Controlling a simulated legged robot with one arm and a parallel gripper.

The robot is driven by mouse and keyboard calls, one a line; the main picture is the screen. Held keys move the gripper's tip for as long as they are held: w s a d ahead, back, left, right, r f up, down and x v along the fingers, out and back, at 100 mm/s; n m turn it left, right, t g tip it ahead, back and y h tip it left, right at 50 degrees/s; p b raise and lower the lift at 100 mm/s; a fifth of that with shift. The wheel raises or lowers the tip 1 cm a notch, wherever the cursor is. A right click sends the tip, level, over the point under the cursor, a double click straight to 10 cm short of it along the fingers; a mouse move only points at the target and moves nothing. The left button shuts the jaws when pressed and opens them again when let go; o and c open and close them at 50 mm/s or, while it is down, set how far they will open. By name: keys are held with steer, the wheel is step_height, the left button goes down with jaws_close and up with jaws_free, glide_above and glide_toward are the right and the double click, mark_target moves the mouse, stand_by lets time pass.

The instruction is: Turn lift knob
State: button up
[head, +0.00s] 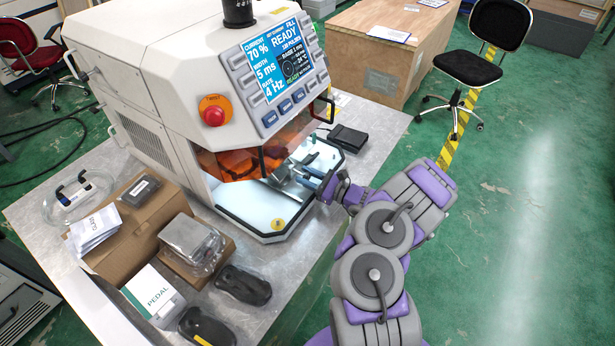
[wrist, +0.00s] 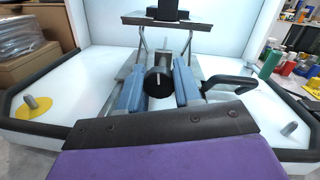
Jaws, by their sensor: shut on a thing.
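The lift knob (wrist: 158,83) is a dark round knob with a light line on its face, seen in the middle of the wrist view. My gripper (wrist: 159,88) has its two blue fingers on either side of the knob, closed on it. The knob sits low in front of a metal lift stage (wrist: 168,22) on slanted legs. In the head view my gripper (head: 326,186) reaches from the right to the front of the machine's open bay. The knob cannot be made out there. The white machine (head: 150,50) has a lit screen reading READY.
A black bar handle (wrist: 228,82) sticks out just right of my gripper. Short grey pegs (wrist: 289,129) stand on the bay's white floor. An orange window (head: 250,158) hangs over the bay. Cardboard boxes (head: 130,225) and a black pedal (head: 347,138) lie on the table.

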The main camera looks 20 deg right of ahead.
stand_by(0.5)
steer(key=o, duration=1)
steer(key=shift+o, duration=0.2)
steer(key=p+v, duration=0.4)
steer(key=v, duration=1.3)
steer(key=shift+d+f, duration=0.15)
steer(key=shift+f, duration=0.1)
